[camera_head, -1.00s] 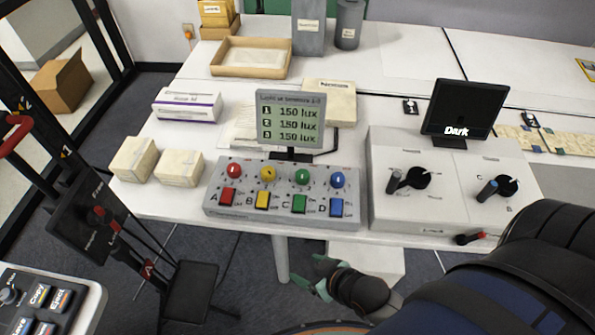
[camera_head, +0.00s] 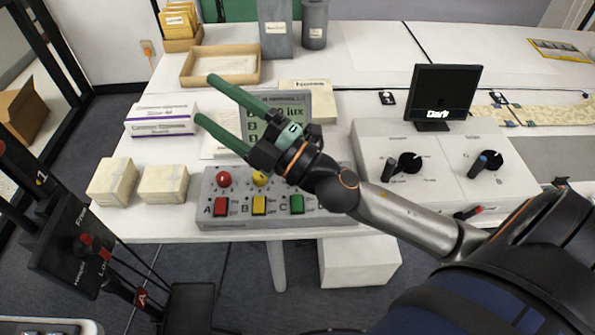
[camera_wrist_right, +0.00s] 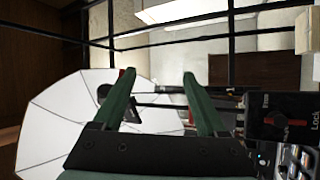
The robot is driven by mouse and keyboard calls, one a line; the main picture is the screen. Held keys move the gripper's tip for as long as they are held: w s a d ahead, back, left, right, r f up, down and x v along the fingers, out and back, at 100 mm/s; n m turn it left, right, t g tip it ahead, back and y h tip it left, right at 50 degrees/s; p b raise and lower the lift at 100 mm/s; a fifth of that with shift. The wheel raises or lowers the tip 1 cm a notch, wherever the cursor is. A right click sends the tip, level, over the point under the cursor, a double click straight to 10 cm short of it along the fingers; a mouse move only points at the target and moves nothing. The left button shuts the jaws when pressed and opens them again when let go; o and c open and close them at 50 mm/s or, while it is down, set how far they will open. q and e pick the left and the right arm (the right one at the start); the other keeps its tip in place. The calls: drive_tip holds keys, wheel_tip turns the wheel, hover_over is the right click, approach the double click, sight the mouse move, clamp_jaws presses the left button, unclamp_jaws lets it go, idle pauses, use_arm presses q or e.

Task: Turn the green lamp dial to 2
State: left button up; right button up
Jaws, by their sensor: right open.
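The grey lamp control box (camera_head: 270,222) stands near the front edge of the table. Its red dial (camera_head: 223,179) and part of its yellow dial (camera_head: 260,178) show. The green dial is hidden behind my right gripper and wrist, and so is the blue dial. The green button (camera_head: 297,203) below shows. My right gripper (camera_head: 205,99) is above the box, its two green fingers spread apart, empty and pointing left. The fingers also show in the right wrist view (camera_wrist_right: 158,75). My left gripper is not in view.
The lux display (camera_head: 292,104) stands behind the box, partly covered by my gripper. A white box with black knobs (camera_head: 438,200) and a dark screen (camera_head: 443,91) stand to the right. Two pale boxes (camera_head: 112,181) (camera_head: 163,184) sit to the left. A tray (camera_head: 190,75) lies behind.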

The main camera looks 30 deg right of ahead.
drive_tip(key=s+a+n+g+y, duration=0.3)
drive_tip(key=a+n+g+y, duration=0.4)
drive_tip(key=n, duration=0.4)
drive_tip(key=s+d+f+n+g+h, duration=0.1)
drive_tip(key=d+f+n+g+h, duration=0.2)
drive_tip(key=f+n+g+h, duration=0.6)
drive_tip(key=w+d+f+h, duration=0.1)
drive_tip(key=d+f+h, duration=0.2)
drive_tip(key=d, duration=0.4)
drive_tip(key=w+d+f+m+t+h, duration=0.1)
drive_tip(key=d+f+h, duration=0.1)
drive_tip(key=d, duration=0.5)
drive_tip(key=w+d+f+h, duration=0.1)
drive_tip(key=d+f+h, duration=0.2)
drive_tip(key=d, duration=0.4)
drive_tip(key=x, duration=1.2)
drive_tip(key=shift+s+a+f, duration=0.1)
drive_tip(key=shift+s+f, duration=0.1)
drive_tip(key=shift+c, duration=0.2)
clamp_jaws()
